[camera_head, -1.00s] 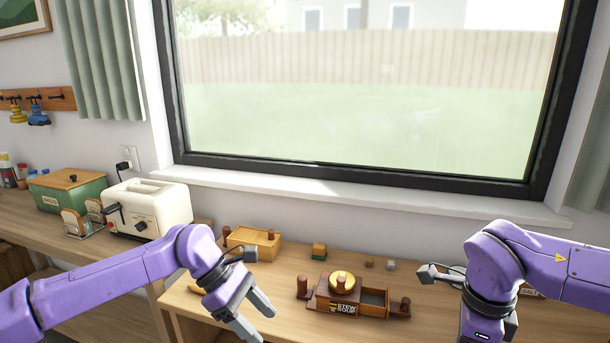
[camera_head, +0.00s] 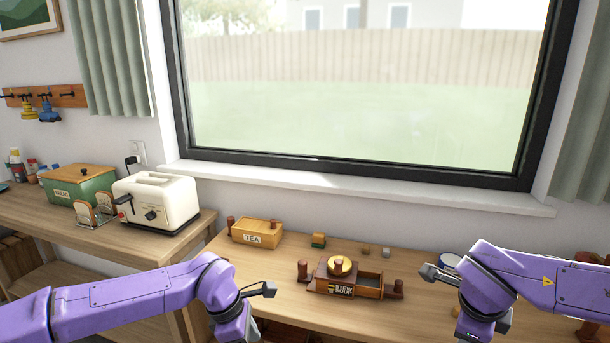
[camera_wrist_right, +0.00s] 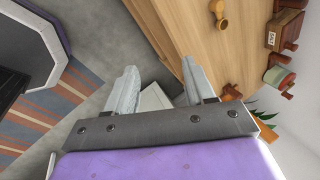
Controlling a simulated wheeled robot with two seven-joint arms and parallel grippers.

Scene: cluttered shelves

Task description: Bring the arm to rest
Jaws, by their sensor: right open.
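My right gripper (camera_wrist_right: 159,66) is open and empty in the right wrist view, its two pale fingers apart beside the edge of a wooden surface. In the head view my right arm (camera_head: 515,278) comes in from the right, and its fingers are below the picture. My left arm (camera_head: 120,300) comes in from the left in the head view. Its wrist bends down at the front of the table, and the left fingers are out of the picture.
The wooden table (camera_head: 270,300) holds a tea box (camera_head: 256,233), a dark wooden box with a yellow round top (camera_head: 342,267) and small blocks (camera_head: 318,240). A cream toaster (camera_head: 158,202) and green bread box (camera_head: 78,186) stand left. A striped rug (camera_wrist_right: 70,108) lies on the floor.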

